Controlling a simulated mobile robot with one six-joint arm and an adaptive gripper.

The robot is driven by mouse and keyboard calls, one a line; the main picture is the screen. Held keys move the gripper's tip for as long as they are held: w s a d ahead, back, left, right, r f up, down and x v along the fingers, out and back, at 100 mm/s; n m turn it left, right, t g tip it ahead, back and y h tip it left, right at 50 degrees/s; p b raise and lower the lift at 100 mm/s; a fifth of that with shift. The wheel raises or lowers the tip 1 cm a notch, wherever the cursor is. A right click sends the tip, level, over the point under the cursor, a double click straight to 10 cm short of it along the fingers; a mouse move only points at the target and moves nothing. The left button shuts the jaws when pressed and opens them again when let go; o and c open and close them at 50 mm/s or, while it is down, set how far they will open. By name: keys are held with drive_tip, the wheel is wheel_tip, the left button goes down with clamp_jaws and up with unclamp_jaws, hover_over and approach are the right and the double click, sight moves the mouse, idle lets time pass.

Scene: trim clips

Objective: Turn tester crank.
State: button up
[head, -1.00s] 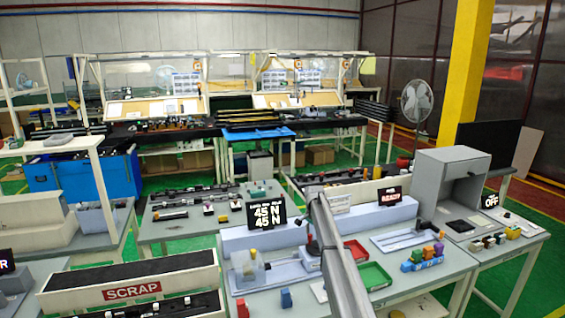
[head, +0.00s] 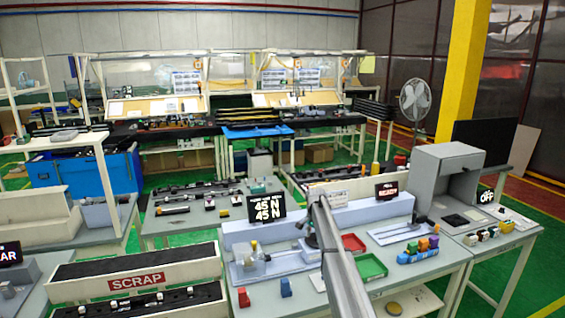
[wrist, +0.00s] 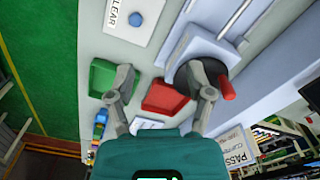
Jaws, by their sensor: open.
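The tester crank shows in the wrist view as a dark round hub (wrist: 201,74) with a red handle (wrist: 227,88), mounted on a light blue-grey tester body (wrist: 193,42). My gripper (wrist: 167,82) is open, with nothing between its fingers. Its right finger overlaps the hub in the picture, left of the red handle; I cannot tell whether it touches. Its left finger is over the green tray's edge. My arm crosses in front of the tester there, and my gripper cannot be made out.
A red tray (wrist: 167,97) and a green tray (wrist: 102,77) lie beside the tester. A SCRAP bin (head: 136,282) is at left. A CLEAR card (wrist: 135,19) lies on the bench.

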drive_tip(key=s+d+f+n+b, duration=0.1)
drive_tip(key=s+f+n+b, duration=0.2)
drive_tip(key=s, duration=1.3)
drive_tip(key=s+d+f+n+b, duration=0.1)
drive_tip(key=s+f+n+b, duration=0.2)
drive_tip(key=s, duration=1.4)
drive_tip(key=s+d+f+n+b, duration=0.2)
drive_tip(key=s+f+n+b, duration=0.1)
drive_tip(key=s, duration=1.4)
drive_tip(key=shift+f, duration=0.2)
drive_tip(key=shift+c, duration=0.7)
drive_tip(key=shift+w, duration=0.15)
